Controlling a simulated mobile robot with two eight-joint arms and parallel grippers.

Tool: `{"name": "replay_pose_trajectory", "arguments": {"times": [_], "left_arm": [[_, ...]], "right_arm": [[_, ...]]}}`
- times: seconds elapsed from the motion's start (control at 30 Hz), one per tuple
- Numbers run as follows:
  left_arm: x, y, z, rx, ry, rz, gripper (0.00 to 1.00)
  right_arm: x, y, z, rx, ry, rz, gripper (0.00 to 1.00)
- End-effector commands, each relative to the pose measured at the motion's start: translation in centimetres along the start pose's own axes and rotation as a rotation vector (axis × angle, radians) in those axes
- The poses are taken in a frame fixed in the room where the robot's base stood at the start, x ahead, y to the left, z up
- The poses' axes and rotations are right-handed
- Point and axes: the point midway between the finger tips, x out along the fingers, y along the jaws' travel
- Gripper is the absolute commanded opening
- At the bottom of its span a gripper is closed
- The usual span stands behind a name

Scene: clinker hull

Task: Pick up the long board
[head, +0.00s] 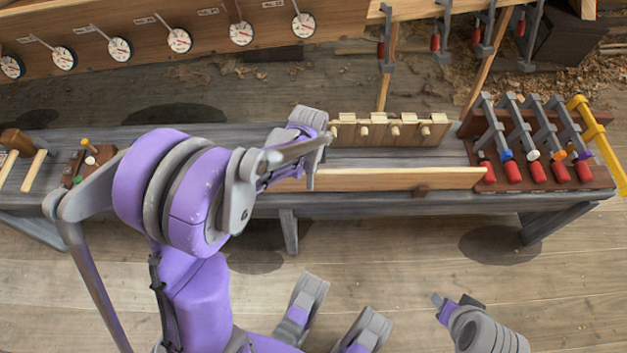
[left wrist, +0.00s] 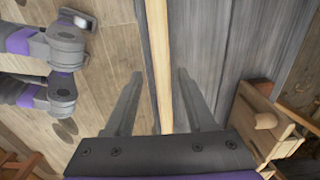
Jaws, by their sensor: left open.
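The long board (head: 400,180) is pale wood and runs lengthwise along the front of the grey bench (head: 380,158), seemingly on edge. Its left part is hidden behind my left arm in the head view. My left gripper (head: 314,158) is above the board's left part. In the left wrist view, my left gripper's fingers (left wrist: 160,76) are open, one on each side of the board (left wrist: 158,35), which shows as a narrow strip between them. Gaps show on both sides, so I see no grip.
A pegged wooden rack (head: 390,131) stands behind the board. A rack of red-handled clamps (head: 540,150) stands at the bench's right end, near the board's end. Mallets (head: 20,155) lie at the far left. A hull with dials (head: 180,40) is behind.

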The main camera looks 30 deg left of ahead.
Motion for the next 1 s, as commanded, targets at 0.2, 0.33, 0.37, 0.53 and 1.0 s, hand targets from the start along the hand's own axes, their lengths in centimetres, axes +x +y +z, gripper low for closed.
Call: {"name": "replay_pose_trajectory", "arguments": {"times": [0.2, 0.33, 0.37, 0.53, 1.0], "left_arm": [[2.7, -0.3, -0.8, 0.002, 0.000, 0.001, 0.55], [4.6, -0.4, -0.9, 0.001, 0.000, 0.000, 0.55], [4.9, -0.4, -0.9, 0.001, 0.000, 0.000, 0.55], [5.0, -0.4, -0.9, 0.000, 0.000, -0.001, 0.55], [4.9, -0.4, -0.9, 0.000, 0.000, -0.001, 0.00]], "right_arm": [[1.4, 0.0, 0.4, 0.000, -0.004, 0.000, 0.50], [2.1, 0.0, 0.5, 0.000, -0.006, 0.000, 0.50], [2.2, 0.0, 0.6, 0.000, -0.006, 0.000, 0.50], [2.1, 0.0, 0.5, 0.000, -0.006, 0.000, 0.50], [2.1, 0.0, 0.5, 0.000, -0.006, 0.000, 0.50]]}}
